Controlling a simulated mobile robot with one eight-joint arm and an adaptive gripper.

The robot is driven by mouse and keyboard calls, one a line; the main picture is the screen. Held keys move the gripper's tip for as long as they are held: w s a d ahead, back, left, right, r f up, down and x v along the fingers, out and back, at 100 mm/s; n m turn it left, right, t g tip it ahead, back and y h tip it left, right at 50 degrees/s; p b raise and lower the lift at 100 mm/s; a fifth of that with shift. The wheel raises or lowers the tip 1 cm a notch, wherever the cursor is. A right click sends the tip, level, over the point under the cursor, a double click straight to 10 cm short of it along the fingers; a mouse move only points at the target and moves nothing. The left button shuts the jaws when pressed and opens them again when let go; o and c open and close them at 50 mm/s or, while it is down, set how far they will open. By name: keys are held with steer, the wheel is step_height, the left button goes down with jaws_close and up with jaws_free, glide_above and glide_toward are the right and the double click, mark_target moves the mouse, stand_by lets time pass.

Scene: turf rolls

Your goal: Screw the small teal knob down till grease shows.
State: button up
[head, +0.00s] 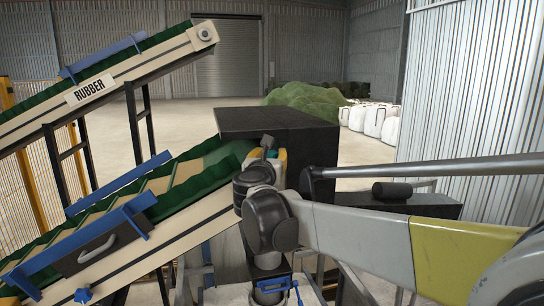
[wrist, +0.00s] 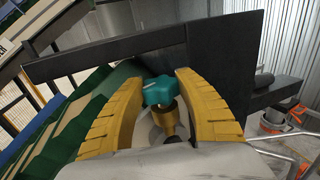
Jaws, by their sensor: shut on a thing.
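The small teal knob (wrist: 157,91) is in the middle of the wrist view, on top of a brass-coloured cup (wrist: 166,114). Behind the cup is a pale round part. The two yellow ridged fingers of my gripper (wrist: 161,80) stand left and right of the knob, shut on it at their tips. In the head view my gripper (head: 271,153) is at the upper end of the lower green conveyor, mostly hidden by my wrist. What lies under the cup is hidden, and I make out no grease.
A large black box (head: 278,125) stands right behind my gripper. The lower conveyor (head: 140,212) with its blue rails slopes down left. The RUBBER conveyor (head: 110,82) runs above it. A black roller (head: 392,190) lies on a dark bench at right. Open floor lies beyond.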

steer(key=o, duration=0.9)
steer(key=s+a, duration=0.1)
steer(key=s, duration=1.1)
steer(key=shift+w+a, duration=0.1)
